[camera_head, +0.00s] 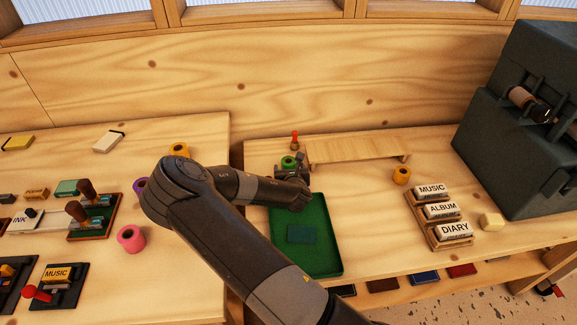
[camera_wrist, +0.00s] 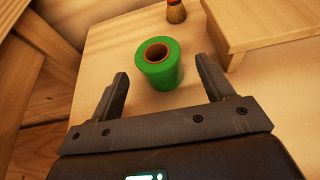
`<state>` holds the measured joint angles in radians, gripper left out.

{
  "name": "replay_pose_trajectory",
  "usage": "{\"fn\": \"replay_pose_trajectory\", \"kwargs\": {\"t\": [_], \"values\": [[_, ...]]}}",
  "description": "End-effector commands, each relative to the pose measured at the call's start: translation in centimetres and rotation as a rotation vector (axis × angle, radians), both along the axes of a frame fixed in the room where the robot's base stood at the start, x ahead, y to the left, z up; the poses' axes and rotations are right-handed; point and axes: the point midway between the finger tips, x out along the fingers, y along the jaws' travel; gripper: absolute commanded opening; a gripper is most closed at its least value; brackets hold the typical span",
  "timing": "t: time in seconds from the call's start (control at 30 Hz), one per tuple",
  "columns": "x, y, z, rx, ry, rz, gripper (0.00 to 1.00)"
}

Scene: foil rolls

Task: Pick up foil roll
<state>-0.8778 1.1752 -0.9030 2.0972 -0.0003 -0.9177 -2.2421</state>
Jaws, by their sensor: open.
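A green foil roll (camera_wrist: 160,68) with a brown core stands upright on the wooden table in the wrist view. It also shows in the head view (camera_head: 288,161), partly hidden by my gripper. My gripper (camera_wrist: 166,82) is open, with one finger to the left of the green roll and the other to its right. The roll lies around the level of the fingertips, with gaps on both sides. Other rolls stand apart: an orange one (camera_head: 402,175) to the right, another orange one (camera_head: 179,150) to the left, a pink one (camera_head: 131,239) and a purple one (camera_head: 140,187).
A low wooden shelf (camera_head: 358,146) stands right of the green roll. A red-topped brush (camera_head: 295,140) stands behind it. A green tray (camera_head: 325,262) lies in front. A dark machine (camera_head: 520,130) stands at far right, near labelled stamps (camera_head: 441,212). A gap separates the two tables.

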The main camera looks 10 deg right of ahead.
Motion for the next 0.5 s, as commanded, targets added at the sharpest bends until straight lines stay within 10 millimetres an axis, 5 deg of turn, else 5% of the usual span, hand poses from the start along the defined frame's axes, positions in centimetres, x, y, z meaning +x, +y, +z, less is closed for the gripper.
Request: {"fn": "replay_pose_trajectory", "kwargs": {"t": [0.5], "values": [[5.1,-0.2,-1.6,0.001,0.001,-0.002,0.74]]}}
